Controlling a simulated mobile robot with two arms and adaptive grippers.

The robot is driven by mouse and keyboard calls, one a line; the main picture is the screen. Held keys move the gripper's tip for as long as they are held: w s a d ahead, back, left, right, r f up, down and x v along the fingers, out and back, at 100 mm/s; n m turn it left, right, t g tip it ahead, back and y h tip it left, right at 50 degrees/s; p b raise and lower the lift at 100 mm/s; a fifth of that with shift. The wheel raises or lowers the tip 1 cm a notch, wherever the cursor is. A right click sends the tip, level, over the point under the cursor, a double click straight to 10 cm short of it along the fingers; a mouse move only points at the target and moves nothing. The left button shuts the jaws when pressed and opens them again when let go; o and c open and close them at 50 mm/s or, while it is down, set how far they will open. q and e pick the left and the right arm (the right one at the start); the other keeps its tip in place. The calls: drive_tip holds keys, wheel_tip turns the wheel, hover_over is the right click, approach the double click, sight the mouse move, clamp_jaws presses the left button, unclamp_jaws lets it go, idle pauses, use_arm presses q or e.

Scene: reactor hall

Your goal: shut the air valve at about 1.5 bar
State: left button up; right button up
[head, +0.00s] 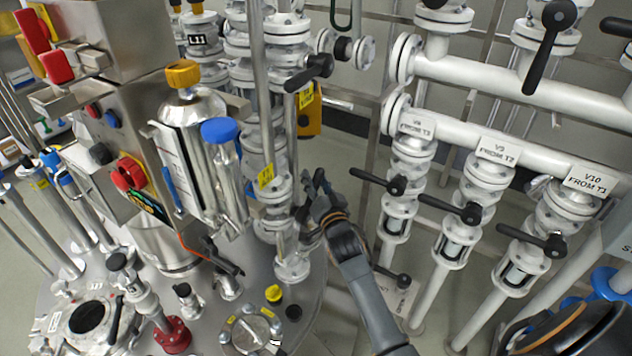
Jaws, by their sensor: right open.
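My right gripper (318,200) is in the middle of the view, its dark arm coming up from the lower right. Its jaws are open and no object shows between them. It is in front of or beside a white flanged pipe column (272,214) and partly covers it; I cannot tell whether they touch. Several valves with black levers are in view, but none is readably marked as the air valve, so I cannot tell which it is. No readable pressure gauge shows. My left gripper is not in view.
A reactor lid (215,318) with several fittings fills the lower left. A control box (118,140) with a red button (128,174) stands above it. Right of my arm, valves with black levers (450,210) hang below a white manifold pipe (470,138). Some floor shows between the pipes.

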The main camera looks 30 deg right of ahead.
clamp_jaws()
